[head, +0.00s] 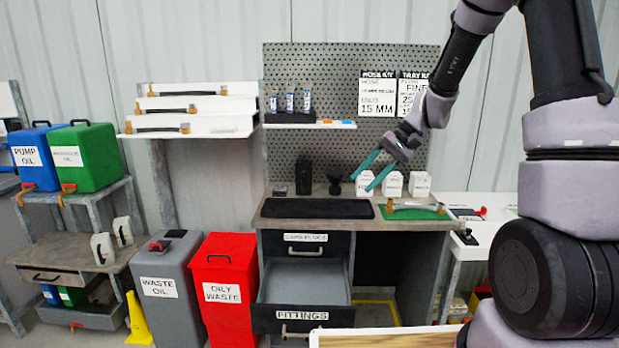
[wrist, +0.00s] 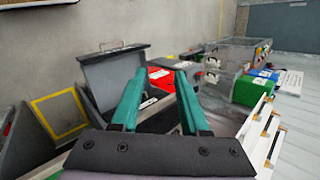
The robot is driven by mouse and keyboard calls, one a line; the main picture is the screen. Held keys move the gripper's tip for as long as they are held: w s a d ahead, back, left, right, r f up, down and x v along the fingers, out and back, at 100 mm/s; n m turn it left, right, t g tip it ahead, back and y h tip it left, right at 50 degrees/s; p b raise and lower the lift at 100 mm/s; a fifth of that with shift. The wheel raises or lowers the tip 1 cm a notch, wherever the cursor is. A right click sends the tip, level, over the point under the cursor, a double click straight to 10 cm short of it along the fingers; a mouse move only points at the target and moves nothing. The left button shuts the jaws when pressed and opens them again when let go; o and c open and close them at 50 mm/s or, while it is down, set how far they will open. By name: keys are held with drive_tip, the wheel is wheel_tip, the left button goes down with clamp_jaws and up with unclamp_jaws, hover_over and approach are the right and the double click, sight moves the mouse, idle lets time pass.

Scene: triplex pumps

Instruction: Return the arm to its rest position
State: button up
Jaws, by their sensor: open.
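My gripper (head: 375,171) has two teal fingers. In the head view it hangs in front of the pegboard, above the right part of the workbench, pointing down and to the left. My arm comes in from the upper right. In the wrist view my gripper (wrist: 156,95) shows its fingers spread apart with nothing held between them. The open drawer labelled FITTINGS shows beyond the fingers in the wrist view (wrist: 112,75), and its front (head: 303,318) is in the head view.
The workbench (head: 275,218) holds a black mat (head: 318,208), white boxes (head: 392,184) and a hose on a green mat (head: 412,212). A red oily waste bin (head: 222,285) and a grey waste oil bin (head: 168,285) stand left of the pulled-out drawer. A wood-topped surface (head: 385,340) is at the front.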

drive_tip(key=s+d+r+m+t+h, duration=0.1)
drive_tip(key=s+d+r+t+h, duration=0.2)
drive_tip(key=s+r, duration=0.6)
drive_tip(key=s+d+r+m+t+h, duration=0.1)
drive_tip(key=s+d+r+t+h, duration=0.2)
drive_tip(key=s+d+r+t, duration=0.2)
drive_tip(key=d+v, duration=0.1)
drive_tip(key=v, duration=0.5)
drive_tip(key=shift+s+f, duration=0.15)
drive_tip(key=shift+s, duration=0.4)
